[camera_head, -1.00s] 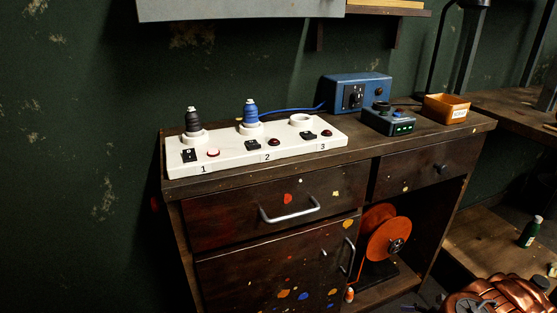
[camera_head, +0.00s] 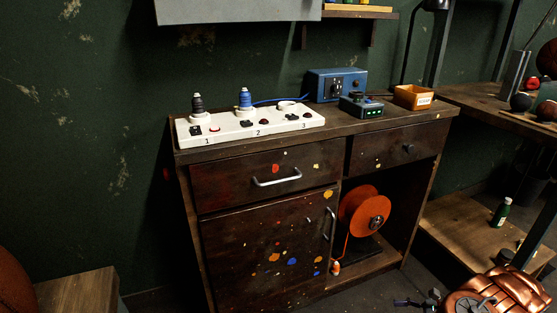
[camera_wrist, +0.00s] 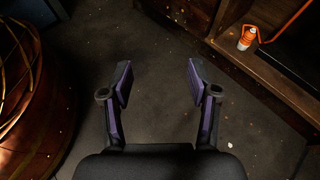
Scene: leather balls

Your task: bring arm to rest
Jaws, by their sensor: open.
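My gripper (camera_wrist: 159,82) is open and empty in the wrist view, its two purple-padded fingers spread over the dark floor. Nothing lies between the fingers. In the head view, copper-coloured parts of my arm show at the lower right corner, and the gripper itself cannot be made out clearly there.
A dark wooden cabinet (camera_head: 260,235) carries a white numbered socket strip (camera_head: 235,132), a blue box (camera_head: 335,82) and an orange tray (camera_head: 413,96). An orange reel (camera_head: 362,215) sits in its open bay. A workbench with dark balls (camera_head: 521,102) stands right. In the wrist view, a large round brown object (camera_wrist: 35,110) is close at left.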

